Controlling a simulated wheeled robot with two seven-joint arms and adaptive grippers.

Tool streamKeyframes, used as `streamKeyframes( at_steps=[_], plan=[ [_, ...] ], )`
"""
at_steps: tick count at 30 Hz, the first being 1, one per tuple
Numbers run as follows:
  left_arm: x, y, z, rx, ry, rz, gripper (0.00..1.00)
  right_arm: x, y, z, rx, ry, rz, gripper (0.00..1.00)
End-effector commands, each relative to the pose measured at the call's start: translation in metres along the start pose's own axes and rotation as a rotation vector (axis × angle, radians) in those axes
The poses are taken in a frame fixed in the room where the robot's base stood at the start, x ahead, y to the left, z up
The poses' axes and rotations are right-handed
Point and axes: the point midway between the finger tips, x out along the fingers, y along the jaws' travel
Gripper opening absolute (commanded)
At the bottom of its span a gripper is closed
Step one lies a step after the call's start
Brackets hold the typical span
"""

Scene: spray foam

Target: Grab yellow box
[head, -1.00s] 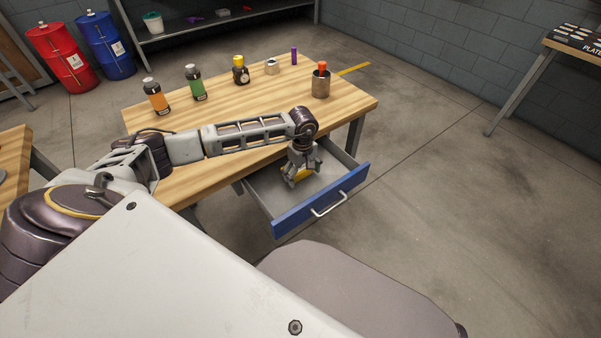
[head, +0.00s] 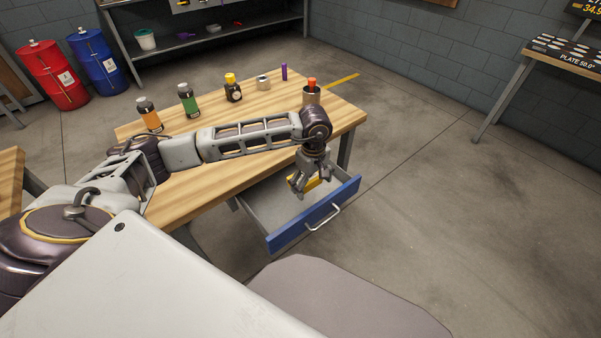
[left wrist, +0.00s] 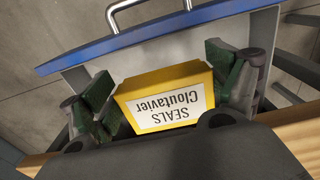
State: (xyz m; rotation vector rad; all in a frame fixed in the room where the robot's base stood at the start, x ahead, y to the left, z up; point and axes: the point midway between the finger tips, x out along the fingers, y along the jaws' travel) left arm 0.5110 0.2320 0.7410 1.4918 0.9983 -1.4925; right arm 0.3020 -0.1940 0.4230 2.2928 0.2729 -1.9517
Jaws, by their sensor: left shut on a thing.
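The yellow box (head: 311,184) is between the fingers of my left gripper (head: 304,187), above the open drawer (head: 265,207) of the wooden table. In the left wrist view, the box (left wrist: 160,88) shows a white label reading "SEALS Cloutavier", upside down. The green-padded fingers of the left gripper (left wrist: 165,95) are on both sides of the box and shut on it. In the head view most of the box is hidden by the gripper. My right gripper is not in view.
The drawer has a blue front (head: 315,214) with a metal handle. The floor right of the drawer is clear.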

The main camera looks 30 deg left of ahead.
Motion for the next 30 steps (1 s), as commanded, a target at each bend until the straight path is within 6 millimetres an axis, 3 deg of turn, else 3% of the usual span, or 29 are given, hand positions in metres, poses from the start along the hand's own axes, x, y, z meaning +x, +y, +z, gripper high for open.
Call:
streamKeyframes(
  at_steps=[6,15,21,30],
  plan=[
    [-0.001,0.001,0.049,0.006,-0.002,0.003,0.64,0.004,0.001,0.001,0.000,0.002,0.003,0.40],
    [-0.001,0.001,0.094,0.003,-0.001,0.002,0.64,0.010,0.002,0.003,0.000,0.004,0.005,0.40],
    [0.000,0.000,0.106,0.002,0.000,0.001,0.64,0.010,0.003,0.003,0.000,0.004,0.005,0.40],
    [0.000,0.000,0.108,0.000,0.000,0.001,0.64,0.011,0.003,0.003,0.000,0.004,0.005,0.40]
  ],
)
